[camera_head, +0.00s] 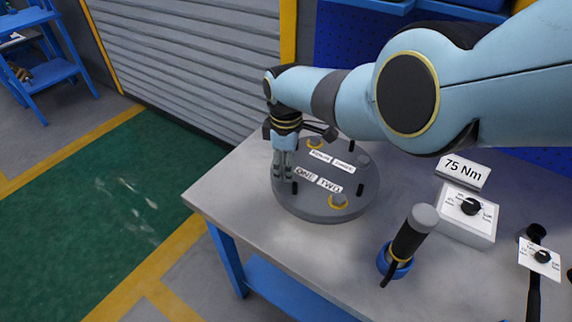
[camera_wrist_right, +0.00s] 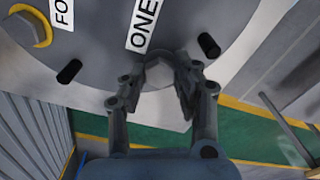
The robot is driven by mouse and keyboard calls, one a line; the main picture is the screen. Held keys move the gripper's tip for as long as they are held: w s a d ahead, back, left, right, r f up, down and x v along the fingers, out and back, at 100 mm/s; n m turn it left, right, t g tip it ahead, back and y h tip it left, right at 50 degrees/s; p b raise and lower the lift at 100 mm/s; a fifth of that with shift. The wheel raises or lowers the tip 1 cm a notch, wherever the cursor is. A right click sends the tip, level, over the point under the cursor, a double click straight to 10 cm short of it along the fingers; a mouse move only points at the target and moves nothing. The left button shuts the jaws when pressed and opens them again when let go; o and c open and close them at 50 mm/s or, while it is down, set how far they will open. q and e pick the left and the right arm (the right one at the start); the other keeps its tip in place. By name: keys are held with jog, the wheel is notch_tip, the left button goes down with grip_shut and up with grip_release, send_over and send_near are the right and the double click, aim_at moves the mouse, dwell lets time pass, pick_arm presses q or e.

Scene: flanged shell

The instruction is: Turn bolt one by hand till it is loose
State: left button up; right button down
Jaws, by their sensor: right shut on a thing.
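The round grey flanged shell (camera_head: 325,208) lies on the table, with labels for its bolts. Bolt one (camera_wrist_right: 159,73), a grey hex head beside the ONE label (camera_wrist_right: 143,24), sits between the fingers of my right gripper (camera_wrist_right: 160,88). The right gripper is shut on it; in the head view this gripper (camera_head: 283,176) points down at the shell's left edge and hides the bolt. Another yellow-ringed bolt (camera_wrist_right: 28,27) shows in the wrist view. My left gripper is not in view.
A black tool with a grey cap stands in a blue ring holder (camera_head: 382,262) in front of the shell. A 75 Nm sign (camera_head: 463,172), a grey box with a dial (camera_head: 466,230) and another dialled tool (camera_head: 541,257) are at the right. Short black pins (camera_head: 360,189) stand on the shell.

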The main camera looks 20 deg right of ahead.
jog(key=shift+s+f+n, duration=0.25)
jog(key=shift+s+n, duration=0.05)
jog(key=shift+n, duration=0.3)
jog(key=c, duration=1.3)
grip_release()
jog(key=shift+c, duration=0.2)
jog(key=o, duration=0.3)
jog(key=shift+w, duration=0.2)
jog(key=shift+o, duration=0.2)
jog(key=shift+r, duration=0.15)
jog(key=shift+w+r, duration=0.2)
jog(key=shift+r, duration=0.55)
notch_tip(320, 180, up, 10)
jog(key=shift+s+r, duration=0.15)
jog(key=shift+r, duration=0.05)
